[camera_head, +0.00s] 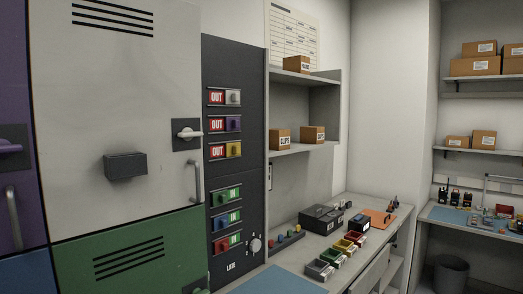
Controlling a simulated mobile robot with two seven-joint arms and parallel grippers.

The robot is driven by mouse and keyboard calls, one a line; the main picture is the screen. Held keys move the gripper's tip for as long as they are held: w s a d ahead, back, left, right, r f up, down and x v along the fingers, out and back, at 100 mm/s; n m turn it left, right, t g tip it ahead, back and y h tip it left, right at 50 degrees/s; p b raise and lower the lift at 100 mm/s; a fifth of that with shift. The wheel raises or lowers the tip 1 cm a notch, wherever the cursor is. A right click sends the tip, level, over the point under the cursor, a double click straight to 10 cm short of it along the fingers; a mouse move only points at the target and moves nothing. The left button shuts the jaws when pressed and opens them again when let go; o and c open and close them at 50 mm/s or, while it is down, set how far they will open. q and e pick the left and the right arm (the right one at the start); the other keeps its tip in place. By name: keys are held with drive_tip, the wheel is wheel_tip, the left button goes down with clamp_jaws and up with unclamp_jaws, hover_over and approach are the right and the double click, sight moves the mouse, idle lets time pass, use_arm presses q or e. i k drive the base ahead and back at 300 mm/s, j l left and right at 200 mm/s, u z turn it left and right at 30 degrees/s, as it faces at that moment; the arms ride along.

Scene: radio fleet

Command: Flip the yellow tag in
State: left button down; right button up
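The yellow tag (234,149) is the third row down on a dark upright board. Its yellow tile with a small knob sits at the right of its slot. A red label reading OUT (216,151) shows to its left. Neither of my grippers is in view.
Above it, grey (234,97) and purple (233,124) tags also show OUT; three lower rows show green at right. A grey locker (110,70) with handles stands left of the board (235,65). A bench (375,215) with small bins (320,268) and a black case (322,218) lies right.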

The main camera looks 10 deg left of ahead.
sight(232, 149)
drive_tip(key=i+l, duration=1.35)
drive_tip(key=l, duration=0.2)
drive_tip(key=i+l, duration=0.7)
drive_tip(key=u, duration=0.05)
